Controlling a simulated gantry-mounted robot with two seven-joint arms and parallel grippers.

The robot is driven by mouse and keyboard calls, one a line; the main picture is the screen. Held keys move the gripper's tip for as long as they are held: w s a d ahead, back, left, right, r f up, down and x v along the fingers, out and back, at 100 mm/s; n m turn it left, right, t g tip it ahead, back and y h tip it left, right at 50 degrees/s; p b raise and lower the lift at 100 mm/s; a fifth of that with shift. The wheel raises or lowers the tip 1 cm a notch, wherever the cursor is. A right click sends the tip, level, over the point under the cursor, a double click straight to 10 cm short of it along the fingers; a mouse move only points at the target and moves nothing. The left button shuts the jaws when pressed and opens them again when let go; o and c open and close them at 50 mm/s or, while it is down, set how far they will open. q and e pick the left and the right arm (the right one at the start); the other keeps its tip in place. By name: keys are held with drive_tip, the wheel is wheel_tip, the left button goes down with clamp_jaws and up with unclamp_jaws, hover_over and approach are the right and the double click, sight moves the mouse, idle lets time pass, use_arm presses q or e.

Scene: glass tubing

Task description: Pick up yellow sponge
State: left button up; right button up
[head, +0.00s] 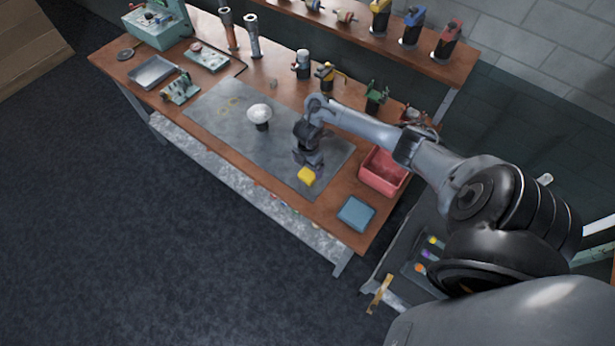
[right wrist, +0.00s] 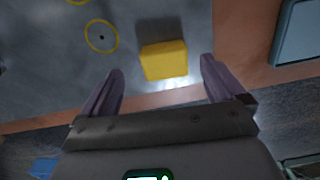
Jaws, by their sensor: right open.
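The yellow sponge (head: 306,176) lies on the grey mat (head: 222,118) near the mat's front right edge, close to the table's front edge. In the right wrist view the sponge (right wrist: 164,60) is a plain yellow block, just ahead of and between the two fingertips. My right gripper (head: 308,162) is above the mat, just behind the sponge in the head view. In the right wrist view my right gripper (right wrist: 160,80) is open with a finger on each side and nothing held. My left gripper is not in view.
A red bin (head: 383,171) and a blue square pad (head: 356,213) are to the right of the sponge. A white dome-topped object (head: 259,114) stands on the mat to the left. Several tools and holders line the table's back. The front of the mat is mostly clear.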

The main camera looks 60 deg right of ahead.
sight(308, 174)
drive_tip(key=f, duration=0.1)
drive_tip(key=a+f, duration=0.1)
drive_tip(key=f, duration=0.1)
drive_tip(key=shift+s+f, duration=0.2)
drive_tip(key=shift+f, duration=0.05)
drive_tip(key=shift+d+f, duration=0.1)
drive_tip(key=shift+f, duration=0.45)
drive_tip(key=c, duration=1)
drive_tip(key=shift+r, duration=0.1)
